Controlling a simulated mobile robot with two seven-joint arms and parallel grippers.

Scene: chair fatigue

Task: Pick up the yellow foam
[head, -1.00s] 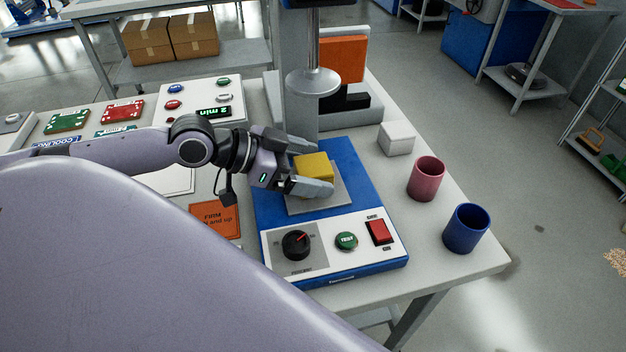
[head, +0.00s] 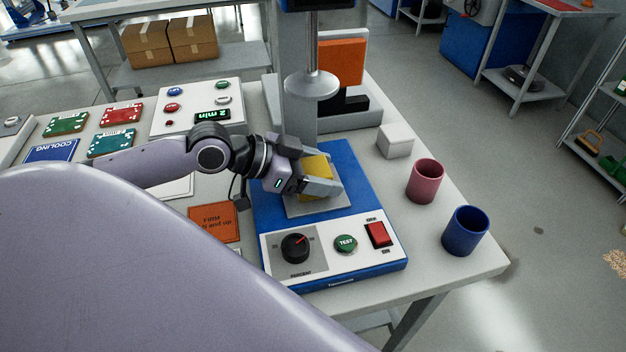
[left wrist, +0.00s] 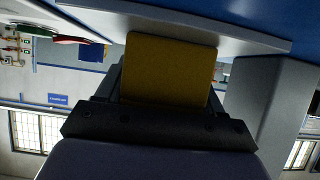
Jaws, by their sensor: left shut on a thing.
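The yellow foam (head: 316,176) is a small block over the grey plate (head: 318,207) of the blue test machine in the head view. My left gripper (head: 322,180) is shut on the yellow foam, with a finger on either side of it. In the left wrist view the foam (left wrist: 168,70) fills the space between the fingers, close to the plate (left wrist: 240,38). I cannot tell whether the foam still touches the plate. My right gripper is not in view.
The machine's round press head (head: 312,85) hangs above the foam on its column. A white block (head: 395,141), a pink cup (head: 426,181) and a blue cup (head: 465,231) stand at the right. The control panel (head: 335,245) is in front, with an orange card (head: 214,223) to its left.

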